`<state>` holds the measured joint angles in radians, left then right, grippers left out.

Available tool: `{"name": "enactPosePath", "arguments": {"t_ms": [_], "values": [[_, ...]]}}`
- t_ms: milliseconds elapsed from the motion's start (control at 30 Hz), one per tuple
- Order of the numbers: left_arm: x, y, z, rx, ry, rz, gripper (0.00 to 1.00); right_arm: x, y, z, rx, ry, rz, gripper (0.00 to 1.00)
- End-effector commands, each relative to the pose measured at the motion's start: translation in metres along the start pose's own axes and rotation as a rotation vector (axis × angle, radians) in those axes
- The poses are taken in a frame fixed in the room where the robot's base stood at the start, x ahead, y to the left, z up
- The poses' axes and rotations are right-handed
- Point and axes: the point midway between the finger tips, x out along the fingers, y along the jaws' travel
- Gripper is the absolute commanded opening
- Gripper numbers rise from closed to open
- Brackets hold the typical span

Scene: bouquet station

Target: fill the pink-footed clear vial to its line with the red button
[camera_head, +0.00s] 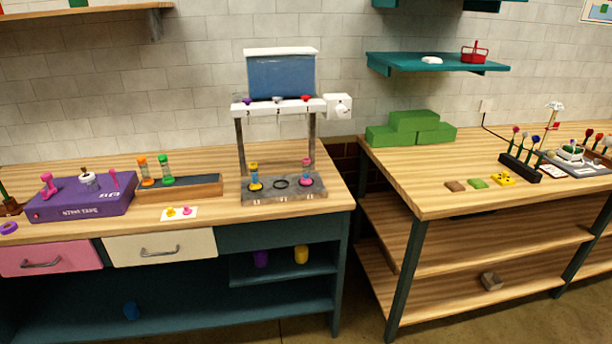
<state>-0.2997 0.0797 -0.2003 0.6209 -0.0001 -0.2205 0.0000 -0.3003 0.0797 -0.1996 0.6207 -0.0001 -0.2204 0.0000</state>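The pink-footed vial (306,173) stands upright at the right spot of the grey base (285,197) under the dispenser. Its body looks clear or pale, with a pink top; its line and fill level are too small to tell. A red button-like piece (305,98) sits at the right end of the dispenser's white bar (290,106), roughly above that vial. A purple piece (248,100) and a pale piece (278,99) sit further left on the bar. Neither of my grippers is in view.
A yellow-footed vial (254,178) stands at the base's left spot; the middle ring (281,184) is empty. A purple box (80,197) stands left. Right of the gap is a second table (440,165) with green blocks (412,128).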

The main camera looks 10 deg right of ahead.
Motion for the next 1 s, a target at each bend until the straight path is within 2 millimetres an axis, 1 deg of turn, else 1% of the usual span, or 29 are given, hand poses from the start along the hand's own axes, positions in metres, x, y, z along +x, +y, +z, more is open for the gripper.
{"name": "enactPosePath", "arguments": {"t_ms": [33, 267, 300, 333, 1000], "values": [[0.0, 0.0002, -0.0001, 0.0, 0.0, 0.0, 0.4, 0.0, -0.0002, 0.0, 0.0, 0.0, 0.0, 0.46], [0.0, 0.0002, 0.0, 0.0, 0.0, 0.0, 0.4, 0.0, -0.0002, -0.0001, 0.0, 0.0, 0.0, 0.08], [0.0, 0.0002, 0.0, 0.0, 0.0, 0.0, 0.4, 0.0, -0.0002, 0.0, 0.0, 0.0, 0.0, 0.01], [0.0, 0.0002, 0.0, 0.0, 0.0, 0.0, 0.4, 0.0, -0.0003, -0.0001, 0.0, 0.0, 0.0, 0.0], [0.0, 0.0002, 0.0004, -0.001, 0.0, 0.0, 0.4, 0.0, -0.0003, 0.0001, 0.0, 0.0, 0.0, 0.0]]}}
